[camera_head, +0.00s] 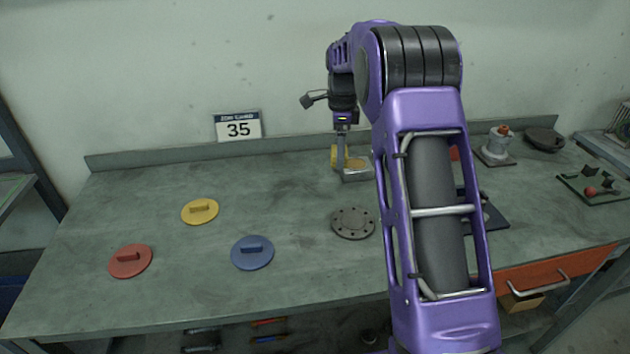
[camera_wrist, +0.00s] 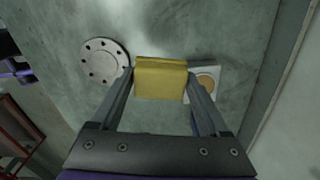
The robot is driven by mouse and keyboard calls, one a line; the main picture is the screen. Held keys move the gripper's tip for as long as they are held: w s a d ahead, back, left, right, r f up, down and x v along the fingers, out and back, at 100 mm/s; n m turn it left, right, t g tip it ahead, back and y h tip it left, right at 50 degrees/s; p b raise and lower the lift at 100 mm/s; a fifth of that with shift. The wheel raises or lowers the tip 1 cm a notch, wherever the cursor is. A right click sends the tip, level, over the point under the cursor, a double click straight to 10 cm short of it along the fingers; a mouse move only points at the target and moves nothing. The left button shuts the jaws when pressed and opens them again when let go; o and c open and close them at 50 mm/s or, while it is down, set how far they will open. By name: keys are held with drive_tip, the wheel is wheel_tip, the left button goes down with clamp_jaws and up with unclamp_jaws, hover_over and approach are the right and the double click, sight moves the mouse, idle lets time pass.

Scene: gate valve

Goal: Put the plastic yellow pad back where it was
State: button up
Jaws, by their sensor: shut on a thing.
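My gripper (camera_wrist: 161,88) is shut on a yellow pad (camera_wrist: 160,79), a blocky piece with a flat face, held between the two fingers. In the head view the pad (camera_head: 336,158) shows partly behind my gripper (camera_head: 343,158), over the back part of the bench. A pale square holder (camera_head: 357,175) with a tan round centre is close beside it; it also shows in the wrist view (camera_wrist: 209,73), right of the pad and partly hidden by a finger. I cannot tell how high the pad is above the bench.
A grey bolted flange (camera_head: 353,223) lies in front. Yellow (camera_head: 200,212), red (camera_head: 130,261) and blue (camera_head: 252,253) handled discs lie to the left on the bench (camera_head: 290,190). A sign (camera_head: 238,127) stands at the back. My arm hides part of the bench's right side.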

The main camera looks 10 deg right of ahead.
drive_tip(key=m, duration=0.2)
hover_over(313, 181)
drive_tip(key=s, duration=0.1)
drive_tip(key=f, duration=1)
drive_tip(key=shift+w+f, duration=0.2)
drive_tip(key=shift+w, duration=0.2)
drive_tip(key=shift+f, duration=0.15)
drive_tip(key=o, duration=1.2)
drive_tip(key=shift+c, duration=0.2)
wheel_tip(313, 181, up, 12)
drive_tip(key=p, duration=0.1)
drive_tip(key=shift+r, duration=0.2)
